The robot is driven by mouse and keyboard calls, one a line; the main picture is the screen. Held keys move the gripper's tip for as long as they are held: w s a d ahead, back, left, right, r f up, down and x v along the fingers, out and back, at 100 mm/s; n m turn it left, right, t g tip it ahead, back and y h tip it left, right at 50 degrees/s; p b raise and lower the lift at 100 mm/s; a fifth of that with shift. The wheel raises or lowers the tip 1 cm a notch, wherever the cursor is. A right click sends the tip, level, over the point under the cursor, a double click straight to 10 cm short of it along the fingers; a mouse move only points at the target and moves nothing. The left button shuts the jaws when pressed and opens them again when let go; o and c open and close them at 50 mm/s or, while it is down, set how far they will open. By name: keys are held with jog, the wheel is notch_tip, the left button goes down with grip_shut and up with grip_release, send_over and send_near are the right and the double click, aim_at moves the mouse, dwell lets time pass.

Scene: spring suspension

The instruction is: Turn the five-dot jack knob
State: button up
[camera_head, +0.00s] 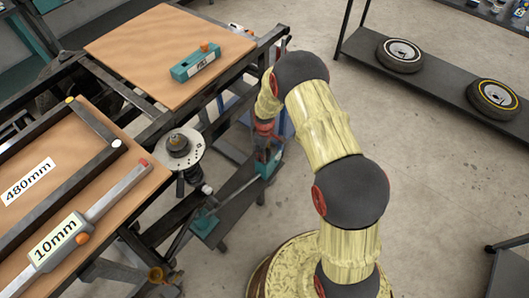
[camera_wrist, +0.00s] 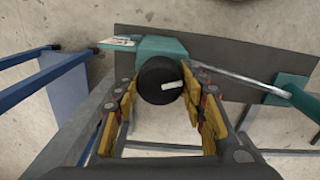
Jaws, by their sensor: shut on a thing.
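A round black knob (camera_wrist: 153,84) with a white pointer mark sits on the end of a teal jack body (camera_wrist: 158,47) in the wrist view. My gripper (camera_wrist: 162,82) has its yellow-padded fingers on both sides of the knob and is shut on it. The white mark points toward the right finger. No dots can be made out, so I cannot tell which jack this is by its label. In the head view, my gripper (camera_head: 266,140) points down over a teal jack part (camera_head: 268,165); the knob is hidden there.
A bench with wooden boards (camera_head: 150,50) carries a teal box (camera_head: 195,62) and a grey gauge (camera_head: 85,220) marked 10mm. A round metal plate (camera_head: 178,152) sits on the frame left of my gripper. A shelf with wheels (camera_head: 400,54) stands behind; floor (camera_head: 430,150) is clear at right.

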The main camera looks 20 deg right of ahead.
jog(key=m, duration=0.5)
jog(key=shift+m+p, duration=0.4)
jog(key=m, duration=0.6)
jog(key=shift+p, duration=0.35)
jog(key=m, duration=0.5)
jog(key=shift+d+m, duration=0.1)
jog(key=shift+m, duration=0.2)
jog(key=m, duration=0.5)
jog(key=shift+m+p, duration=0.3)
jog(key=shift+p, duration=0.05)
jog(key=o, duration=1.1)
jog(key=shift+c, duration=0.2)
jog(key=shift+o, duration=0.5)
